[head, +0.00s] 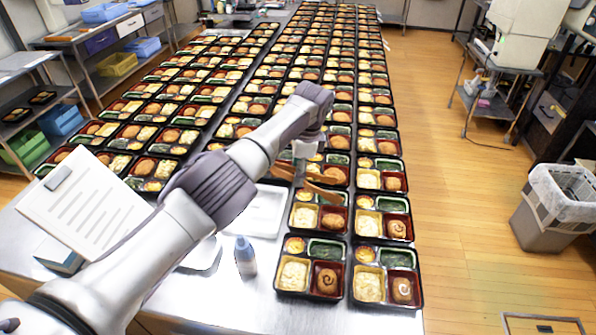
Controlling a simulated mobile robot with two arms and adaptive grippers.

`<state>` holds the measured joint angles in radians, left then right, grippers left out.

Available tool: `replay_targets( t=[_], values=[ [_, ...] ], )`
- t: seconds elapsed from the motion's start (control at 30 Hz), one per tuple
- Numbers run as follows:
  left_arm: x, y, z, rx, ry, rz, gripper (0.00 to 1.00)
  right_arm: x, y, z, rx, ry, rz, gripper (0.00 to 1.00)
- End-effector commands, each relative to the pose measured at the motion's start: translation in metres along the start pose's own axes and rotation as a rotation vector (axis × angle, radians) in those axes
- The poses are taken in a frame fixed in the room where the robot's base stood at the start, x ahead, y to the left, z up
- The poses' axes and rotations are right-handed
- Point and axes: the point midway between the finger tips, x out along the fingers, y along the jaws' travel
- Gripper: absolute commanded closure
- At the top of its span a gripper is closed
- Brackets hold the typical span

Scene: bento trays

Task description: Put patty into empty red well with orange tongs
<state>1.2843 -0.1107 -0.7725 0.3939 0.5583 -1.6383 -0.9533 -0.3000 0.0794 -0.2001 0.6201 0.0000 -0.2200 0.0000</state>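My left gripper (300,172) is in the middle of the head view, pointing down over the right-hand block of bento trays. It is shut on the orange tongs (322,192), whose arms reach right over a black tray. Just below the tongs, that tray has a red well (333,219) that seems to hold a brown patty. Nearer trays hold a patty with a dark swirl (327,281) and another patty (402,289) in their red wells. I cannot make out an empty red well; my arm and the tongs hide some trays. My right gripper is not in view.
Long rows of filled trays cover the steel table (258,308). A grey bin (548,228) stands on the floor at right.

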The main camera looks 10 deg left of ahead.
Motion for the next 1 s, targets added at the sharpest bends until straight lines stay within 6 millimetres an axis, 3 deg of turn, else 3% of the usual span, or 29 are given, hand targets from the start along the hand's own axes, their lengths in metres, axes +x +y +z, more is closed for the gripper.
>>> replay_targets(
  t=[0.17,0.2,0.23,0.53,0.87,1.0],
  values=[
    [0.002,0.0,0.0,0.0,0.0,0.0,0.54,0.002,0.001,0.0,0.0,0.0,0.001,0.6],
    [0.002,0.0,0.0,0.0,0.0,0.0,0.61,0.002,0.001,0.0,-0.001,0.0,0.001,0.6],
    [0.002,0.0,0.0,0.0,0.0,0.0,0.61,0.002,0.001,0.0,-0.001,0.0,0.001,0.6],
    [-0.002,0.0,0.0,0.0,0.0,0.0,0.61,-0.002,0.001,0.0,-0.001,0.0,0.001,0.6],
    [-0.062,-0.003,0.009,0.0,0.001,-0.001,0.61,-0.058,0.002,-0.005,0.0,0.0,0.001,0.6],
    [-0.075,-0.004,0.011,0.0,0.001,-0.001,0.61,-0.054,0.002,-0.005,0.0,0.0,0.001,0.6]
  ],
)
